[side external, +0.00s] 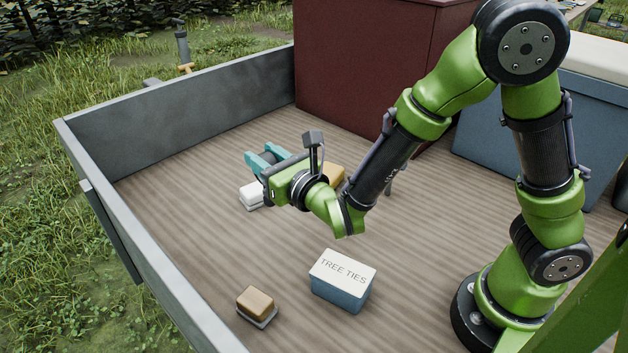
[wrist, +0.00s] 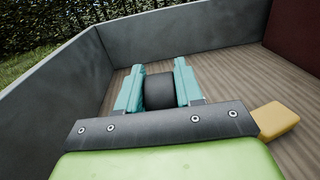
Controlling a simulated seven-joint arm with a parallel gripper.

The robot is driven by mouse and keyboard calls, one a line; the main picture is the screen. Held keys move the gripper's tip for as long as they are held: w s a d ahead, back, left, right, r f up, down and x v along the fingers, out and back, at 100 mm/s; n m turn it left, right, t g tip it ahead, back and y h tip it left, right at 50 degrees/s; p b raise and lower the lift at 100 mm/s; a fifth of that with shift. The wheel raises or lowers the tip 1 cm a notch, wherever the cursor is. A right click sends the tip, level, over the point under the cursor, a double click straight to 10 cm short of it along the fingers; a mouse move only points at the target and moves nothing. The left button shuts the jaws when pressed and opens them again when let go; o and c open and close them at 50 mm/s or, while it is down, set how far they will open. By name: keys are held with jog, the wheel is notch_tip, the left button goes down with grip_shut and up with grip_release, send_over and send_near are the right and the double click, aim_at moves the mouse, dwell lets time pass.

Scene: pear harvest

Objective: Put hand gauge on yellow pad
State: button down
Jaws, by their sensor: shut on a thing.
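My gripper (wrist: 159,90) has teal fingers closed on a dark, rounded thing, which appears to be the hand gauge (wrist: 159,92). Only its black curved side shows; the wrist hides the rest. In the side external view my gripper (side external: 268,160) is over the middle of the cart bed, pointing left, with a little of the dark gauge between the fingers. The yellow pad (wrist: 277,119) is to the right of my gripper in the wrist view. In the side external view the yellow pad (side external: 333,174) shows just behind my wrist, partly hidden.
A white block (side external: 251,195) lies below my gripper in the picture. A blue tree ties box (side external: 341,290) and a tan-topped block (side external: 256,305) are nearer the camera. A dark red crate (side external: 370,70) and grey side walls (side external: 190,112) bound the bed. The left bed is clear.

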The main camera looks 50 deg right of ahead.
jog(key=w+d+r+h, duration=0.1)
jog(key=w+d, duration=0.1)
jog(key=d, duration=1)
jog(key=w+d+r, duration=0.2)
jog(key=d, duration=0.9)
notch_tip(320, 180, down, 9)
jog(key=a+y, duration=0.1)
jog(key=y, duration=0.1)
jog(key=shift+w+r+n, duration=0.15)
jog(key=shift+w+n, duration=0.05)
jog(key=shift+n, duration=0.2)
jog(key=shift+a, duration=0.1)
jog(key=shift+f, duration=0.2)
jog(key=c, duration=0.7)
grip_release()
jog(key=shift+c, duration=0.2)
jog(key=shift+r, duration=0.1)
